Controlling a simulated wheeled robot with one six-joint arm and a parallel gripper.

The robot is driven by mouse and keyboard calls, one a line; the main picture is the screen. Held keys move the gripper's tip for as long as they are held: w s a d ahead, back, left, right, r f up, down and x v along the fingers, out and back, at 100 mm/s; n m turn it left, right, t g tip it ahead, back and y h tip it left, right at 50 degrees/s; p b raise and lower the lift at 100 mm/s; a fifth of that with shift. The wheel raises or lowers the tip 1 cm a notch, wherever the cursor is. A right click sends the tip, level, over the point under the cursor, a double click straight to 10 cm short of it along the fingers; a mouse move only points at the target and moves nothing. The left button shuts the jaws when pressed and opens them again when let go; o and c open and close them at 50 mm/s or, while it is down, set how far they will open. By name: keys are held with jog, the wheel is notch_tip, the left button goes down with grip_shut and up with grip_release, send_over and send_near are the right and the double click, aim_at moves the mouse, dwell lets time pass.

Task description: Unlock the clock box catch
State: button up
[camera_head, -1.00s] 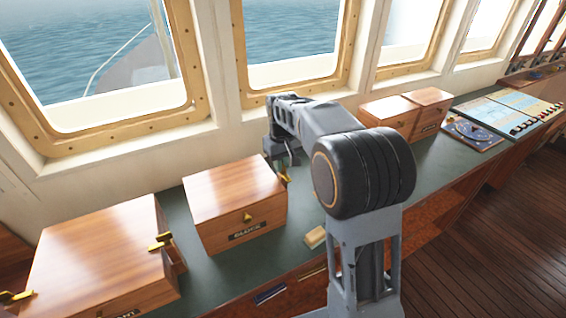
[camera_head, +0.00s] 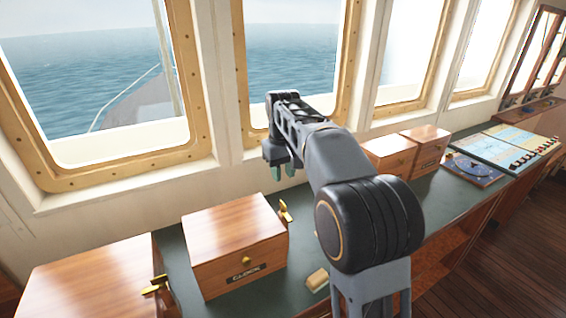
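The wooden clock box (camera_head: 225,245) stands on the green counter, with a dark label on its front that reads CLOCK. A small brass knob (camera_head: 246,261) sits on its front face. A brass catch (camera_head: 285,212) is on its right side and sticks up near the top edge; I cannot tell if it is locked. My gripper (camera_head: 283,172) points down above and behind the catch, apart from it, near the window wall.
A larger wooden box (camera_head: 95,275) with a brass catch (camera_head: 156,285) stands at left. A small tan block (camera_head: 317,279) lies right of the clock box. More wooden boxes (camera_head: 425,150) and a chart board (camera_head: 510,145) are farther right. My arm hides part of the counter.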

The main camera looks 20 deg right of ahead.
jog(key=shift+r, duration=1.5)
jog(key=shift+m+t, duration=0.4)
jog(key=shift+m, duration=0.2)
jog(key=f, duration=0.5)
jog(key=shift+s+f, duration=0.35)
jog(key=s+f+t, duration=0.2)
jog(key=s+f, duration=0.1)
jog(key=s, duration=0.7)
jog(key=s+f+m+t, duration=0.1)
jog(key=s+f, duration=0.2)
jog(key=s, duration=0.8)
jog(key=shift+t, duration=0.4)
